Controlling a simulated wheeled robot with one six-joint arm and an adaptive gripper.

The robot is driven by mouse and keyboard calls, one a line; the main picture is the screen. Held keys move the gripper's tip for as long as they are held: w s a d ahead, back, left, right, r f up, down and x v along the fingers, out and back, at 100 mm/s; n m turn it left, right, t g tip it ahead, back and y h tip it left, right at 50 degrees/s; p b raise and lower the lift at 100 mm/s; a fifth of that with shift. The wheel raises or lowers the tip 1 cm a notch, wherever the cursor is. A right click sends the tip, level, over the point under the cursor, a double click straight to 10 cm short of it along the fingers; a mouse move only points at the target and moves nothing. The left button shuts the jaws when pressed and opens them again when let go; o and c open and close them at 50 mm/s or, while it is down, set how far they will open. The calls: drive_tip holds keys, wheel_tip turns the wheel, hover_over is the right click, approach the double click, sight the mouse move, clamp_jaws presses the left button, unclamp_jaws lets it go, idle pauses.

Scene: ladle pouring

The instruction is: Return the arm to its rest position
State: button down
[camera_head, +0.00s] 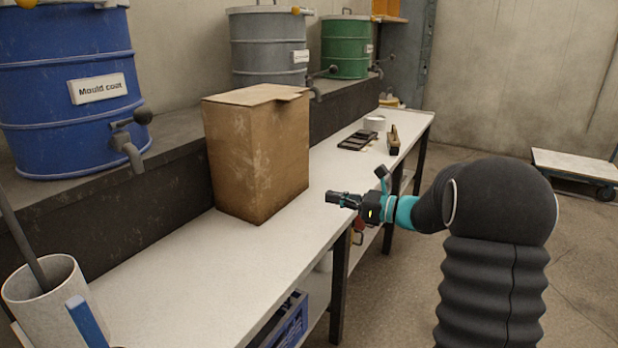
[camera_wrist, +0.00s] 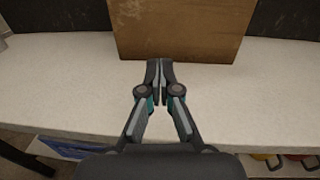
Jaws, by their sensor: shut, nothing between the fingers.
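My gripper (camera_head: 343,199) is at the end of my arm, over the front edge of the white bench, to the right of the cardboard box (camera_head: 255,160). In the wrist view my gripper (camera_wrist: 160,68) has its two fingertips together with nothing between them. It points at the box (camera_wrist: 178,30), which stands on the bench top beyond the fingertips.
The white bench (camera_head: 190,285) runs along a dark ledge. The ledge carries a blue drum (camera_head: 70,60), a grey drum (camera_head: 262,50) and a green drum (camera_head: 345,48). A white container (camera_head: 45,300) with a handle stands front left. Open floor (camera_head: 400,290) lies right of the bench.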

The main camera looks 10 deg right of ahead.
drive_tip(key=s+a+n+g+h, duration=0.2)
drive_tip(key=s+a+n, duration=0.15)
drive_tip(key=s, duration=0.35)
drive_tip(key=s+a+r+n+g+h+p, duration=0.1)
drive_tip(key=s+a+n+g+h, duration=0.1)
drive_tip(key=s+n, duration=0.35)
drive_tip(key=s+a+n+g+h, duration=0.1)
drive_tip(key=s+a+n+g, duration=0.15)
drive_tip(key=s, duration=0.55)
drive_tip(key=s+d+n+h, duration=0.2)
drive_tip(key=s+n+h, duration=0.1)
drive_tip(key=s, duration=0.3)
drive_tip(key=s+d+f+n+t+h+p, duration=0.1)
drive_tip(key=s+d+n+h, duration=0.2)
drive_tip(key=s+n, duration=0.2)
drive_tip(key=s+d+n+t+h, duration=0.1)
drive_tip(key=s+d+n+h, duration=0.2)
drive_tip(key=s, duration=0.3)
drive_tip(key=shift+s+f+n+h+p, duration=0.2)
drive_tip(key=shift+s+n+h+p, duration=0.15)
drive_tip(key=shift+n, duration=0.5)
drive_tip(key=shift+t, duration=0.25)
